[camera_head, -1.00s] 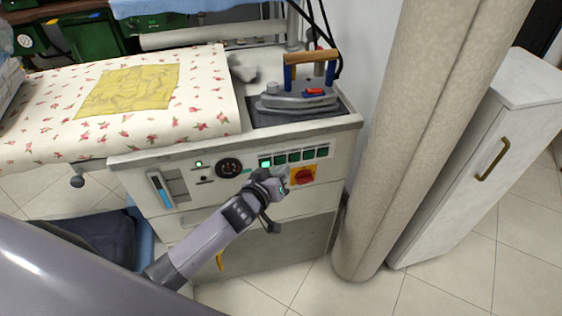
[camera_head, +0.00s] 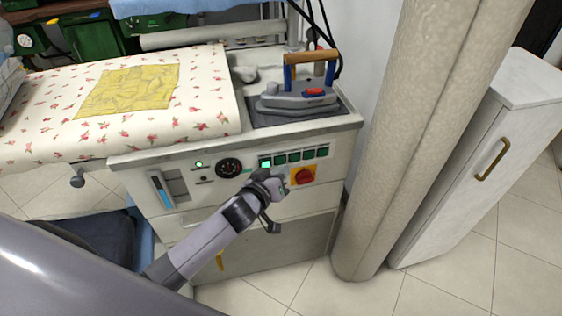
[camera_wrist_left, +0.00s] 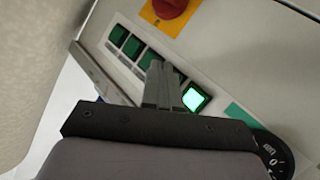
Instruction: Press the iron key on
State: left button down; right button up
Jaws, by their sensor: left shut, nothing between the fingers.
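A row of square green keys (camera_head: 294,156) is set in the front panel of the ironing station. The leftmost key (camera_head: 265,163) in the head view glows bright; the others are dark green. The lit key also shows in the left wrist view (camera_wrist_left: 196,98). I cannot read which key is for the iron. My left gripper (camera_head: 279,184) is shut and empty, just in front of the panel below the keys. In the left wrist view its fingertips (camera_wrist_left: 162,70) overlap the row beside the lit key and hide part of it. I cannot tell whether they touch. My right gripper is not in view.
A red knob (camera_head: 304,176) on a yellow plate sits below the keys, close to my gripper. The iron (camera_head: 300,97) rests on top of the station. A beige column (camera_head: 425,130) stands close on the right.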

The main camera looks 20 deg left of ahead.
pick_arm(q)
jog(key=shift+w+a, duration=0.1)
dwell(0.3)
jog(key=shift+w+a, duration=0.2)
jog(key=shift+w, duration=0.1)
dwell(0.4)
jog(key=shift+s+d, duration=0.25)
jog(key=shift+s, duration=0.15)
jog(key=s+d+p, duration=0.1)
jog(key=s, duration=0.1)
jog(key=s+d, duration=0.2)
jog(key=s, duration=0.1)
jog(key=shift+d+p, duration=0.2)
jog(key=shift+p, duration=0.2)
